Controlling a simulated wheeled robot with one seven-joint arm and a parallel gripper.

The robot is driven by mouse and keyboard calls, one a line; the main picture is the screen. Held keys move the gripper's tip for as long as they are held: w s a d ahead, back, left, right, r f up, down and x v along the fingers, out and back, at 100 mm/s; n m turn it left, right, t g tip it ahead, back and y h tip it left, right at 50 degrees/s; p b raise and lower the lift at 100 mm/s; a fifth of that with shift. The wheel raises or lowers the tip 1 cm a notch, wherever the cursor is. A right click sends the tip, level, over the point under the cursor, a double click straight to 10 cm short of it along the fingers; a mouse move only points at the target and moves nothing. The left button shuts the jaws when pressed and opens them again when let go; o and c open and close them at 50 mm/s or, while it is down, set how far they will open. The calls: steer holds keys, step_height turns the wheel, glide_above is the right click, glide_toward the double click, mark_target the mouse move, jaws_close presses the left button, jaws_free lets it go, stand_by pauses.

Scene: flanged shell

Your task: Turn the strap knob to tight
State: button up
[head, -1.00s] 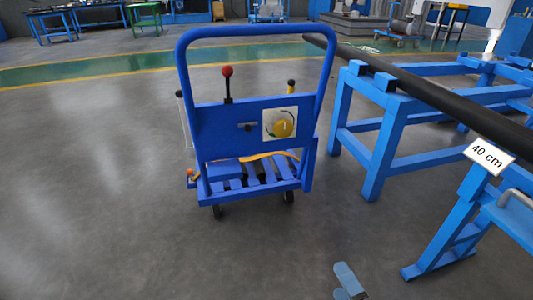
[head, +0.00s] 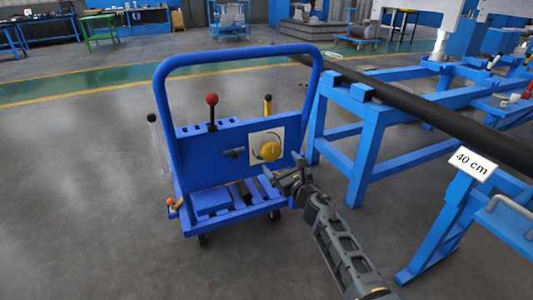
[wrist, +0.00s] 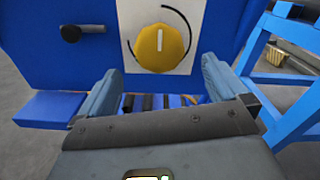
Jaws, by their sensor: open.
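The strap knob (head: 270,151) is a round yellow knob on a white plate on the blue cart's panel. In the wrist view the knob (wrist: 160,47) shows a white pointer line standing about upright, with a black arc around its upper right and a shorter dark line at its left. My gripper (wrist: 165,88) is open and empty, its two blue-grey fingers apart below the knob, not touching it. In the head view my gripper (head: 287,178) is just below and right of the knob, in front of the panel.
The blue cart (head: 205,160) carries a red-topped lever (head: 211,100), a yellow-and-black lever (head: 268,105) and a small black knob (wrist: 71,33). A blue stand (head: 350,130) with a long black pipe (head: 440,112) is close on the right. Floor at left is clear.

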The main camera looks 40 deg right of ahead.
mark_target(273, 154)
steer(key=shift+b+x, duration=1.15)
steer(key=shift+x, duration=2.3)
steer(key=shift+c, duration=0.4)
steer(key=shift+f, duration=0.1)
steer(key=c, duration=0.9)
